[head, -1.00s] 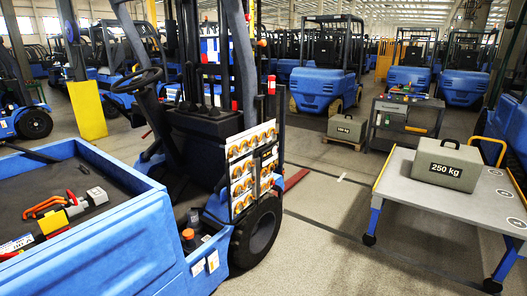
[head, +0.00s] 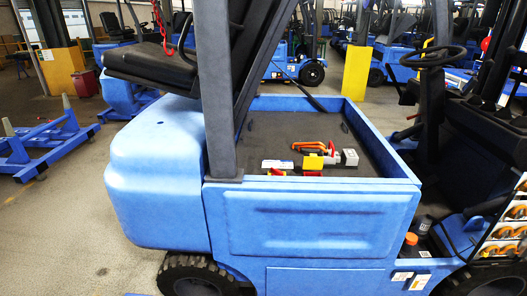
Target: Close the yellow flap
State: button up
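No piece is clearly recognisable as a yellow flap. An upright yellow panel (head: 356,73) stands on the floor behind the blue forklift (head: 310,225). Another yellow panel (head: 64,70) is at the foot of a pillar at the far left. A small yellow block (head: 313,163) lies among tools in the forklift's dark, open-topped bay. I cannot tell whether any of these is the flap. My gripper is not in view.
The blue forklift fills the middle, close in front, with its black seat (head: 150,68) at left and steering wheel (head: 432,56) at right. A blue floor frame (head: 45,143) stands at left. Grey floor is clear between them.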

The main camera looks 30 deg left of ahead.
aim_at(314, 162)
jog(key=i+j+u, duration=0.25)
jog(key=i, duration=0.15)
jog(key=i+u, duration=0.3)
jog(key=i+j+z, duration=0.1)
jog(key=i, duration=0.3)
jog(key=i+j+z, duration=0.1)
jog(key=i+j, duration=0.2)
jog(key=i, duration=0.05)
